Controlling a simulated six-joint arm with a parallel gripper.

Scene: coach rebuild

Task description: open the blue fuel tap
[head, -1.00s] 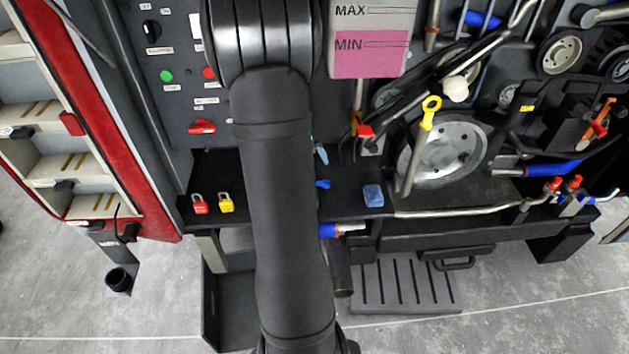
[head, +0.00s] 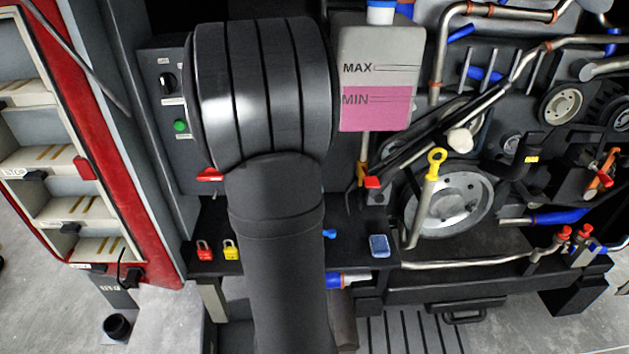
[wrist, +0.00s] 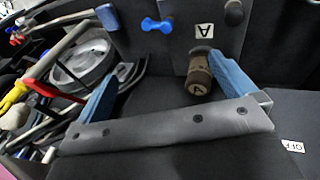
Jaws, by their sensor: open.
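The blue fuel tap (wrist: 157,25) shows in the wrist view as a small two-lobed handle on the black panel, beyond my gripper. In the head view a small blue piece (head: 329,234), which looks like the same tap, shows just right of my arm. My gripper (wrist: 165,64) is open, with its two blue fingers spread wide and apart from the tap. A brown cylinder (wrist: 199,75) shows near the right finger; I cannot tell whether it touches. The head view hides my gripper behind my arm.
A blue block (head: 380,246), red padlock (head: 204,251) and yellow padlock (head: 231,250) are on the black ledge. A reservoir (head: 382,60) stands above. Pipes and a large pulley (head: 458,207) crowd the right side.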

